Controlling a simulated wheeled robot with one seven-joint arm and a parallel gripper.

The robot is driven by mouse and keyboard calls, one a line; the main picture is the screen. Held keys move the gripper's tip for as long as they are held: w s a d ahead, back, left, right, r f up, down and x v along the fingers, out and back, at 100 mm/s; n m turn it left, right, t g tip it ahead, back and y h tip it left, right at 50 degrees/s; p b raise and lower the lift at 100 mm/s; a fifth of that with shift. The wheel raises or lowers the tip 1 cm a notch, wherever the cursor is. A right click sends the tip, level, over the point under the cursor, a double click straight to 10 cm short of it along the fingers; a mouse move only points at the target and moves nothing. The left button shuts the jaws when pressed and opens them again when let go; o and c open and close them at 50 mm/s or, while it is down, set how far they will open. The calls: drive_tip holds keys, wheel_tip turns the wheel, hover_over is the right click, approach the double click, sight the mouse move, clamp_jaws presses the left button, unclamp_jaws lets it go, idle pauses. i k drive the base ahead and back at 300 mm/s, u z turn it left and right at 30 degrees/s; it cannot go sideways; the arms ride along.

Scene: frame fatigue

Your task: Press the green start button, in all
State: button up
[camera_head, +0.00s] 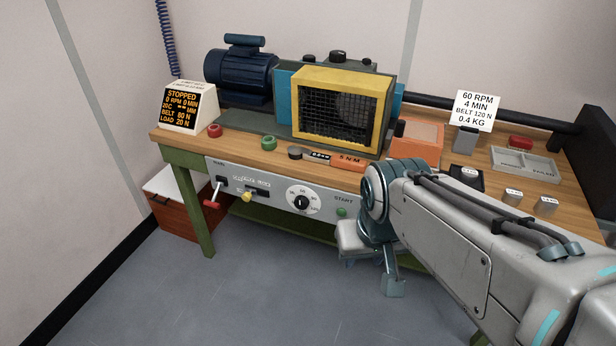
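The green start button (341,212) is a small round button on the grey front panel (273,204), at the panel's right end under the word START. The bench machine (340,108) has a yellow mesh guard and a blue motor. My arm comes in from the lower right and bends down in front of the bench. My gripper (392,284) hangs low, below and right of the button, apart from it. Its fingers are not clear enough to tell open from shut.
The panel also has a dial (302,202), a red-handled lever (212,204) and a yellow knob (247,196). A sign (477,108) reads 60 RPM, 4 MIN, BELT 120 N, 0.4 KG. A tray (535,174) and small weights stand at right. The floor in front is clear.

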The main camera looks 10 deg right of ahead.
sight(341, 212)
drive_tip(key=z, duration=1.25)
drive_tip(key=i, duration=0.75)
drive_tip(key=u, duration=1.75)
